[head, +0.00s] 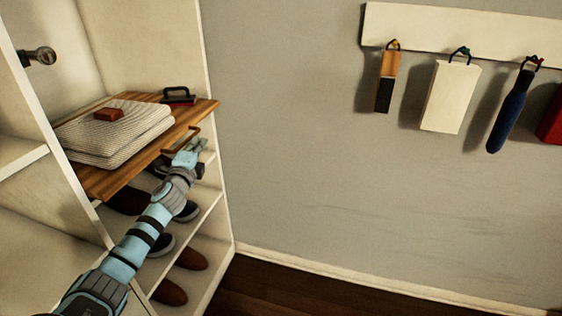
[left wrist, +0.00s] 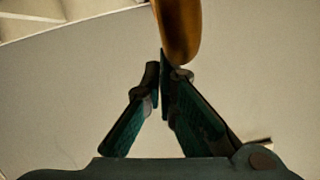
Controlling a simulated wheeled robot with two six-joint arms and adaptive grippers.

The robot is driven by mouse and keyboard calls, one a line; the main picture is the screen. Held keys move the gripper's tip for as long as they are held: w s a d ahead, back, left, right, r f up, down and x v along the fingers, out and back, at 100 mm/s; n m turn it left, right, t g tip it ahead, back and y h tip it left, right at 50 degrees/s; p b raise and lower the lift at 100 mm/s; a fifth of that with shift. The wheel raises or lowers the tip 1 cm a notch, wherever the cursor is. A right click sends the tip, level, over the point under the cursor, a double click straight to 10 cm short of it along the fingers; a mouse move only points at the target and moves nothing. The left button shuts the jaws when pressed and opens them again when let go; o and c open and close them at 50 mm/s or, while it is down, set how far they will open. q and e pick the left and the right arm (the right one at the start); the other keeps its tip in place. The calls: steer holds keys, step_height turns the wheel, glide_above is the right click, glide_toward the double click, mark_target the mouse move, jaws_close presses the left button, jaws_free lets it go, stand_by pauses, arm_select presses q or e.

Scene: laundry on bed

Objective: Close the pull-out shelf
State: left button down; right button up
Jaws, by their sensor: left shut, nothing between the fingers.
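The pull-out shelf (head: 104,184) is a brown striped wooden board in the white cabinet, and it sticks out past the cabinet's front. A brass-coloured handle (head: 181,141) is on its front edge. My left gripper (head: 200,148) is shut and empty, close to the handle, just right of and below it. In the left wrist view the fingertips (left wrist: 163,75) are together, and a brown-orange rounded piece (left wrist: 178,28), probably the handle, is right by them. I cannot tell whether they touch. My right gripper is not in view.
Folded striped cloth (head: 140,124) with a small red-brown block (head: 108,114) and a dark-handled item (head: 177,95) lie on the shelf. Shoes (head: 190,258) stand on the levels below. Several items hang from a white wall rail (head: 450,30). Floor to the right is clear.

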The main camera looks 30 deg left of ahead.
arm_select(q)
steer(key=a, duration=0.3)
steer(key=s+a, duration=0.1)
steer(key=a, duration=0.1)
steer(key=shift+b, duration=0.3)
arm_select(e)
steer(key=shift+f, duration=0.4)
arm_select(q)
steer(key=shift+w, duration=0.1)
steer(key=shift+d, duration=0.15)
glide_toward(184, 143)
step_height(184, 143, down, 2)
steer(key=w+d, duration=0.1)
steer(key=w, duration=0.2)
steer(key=shift+d+f, duration=0.1)
steer(key=shift+f, duration=0.15)
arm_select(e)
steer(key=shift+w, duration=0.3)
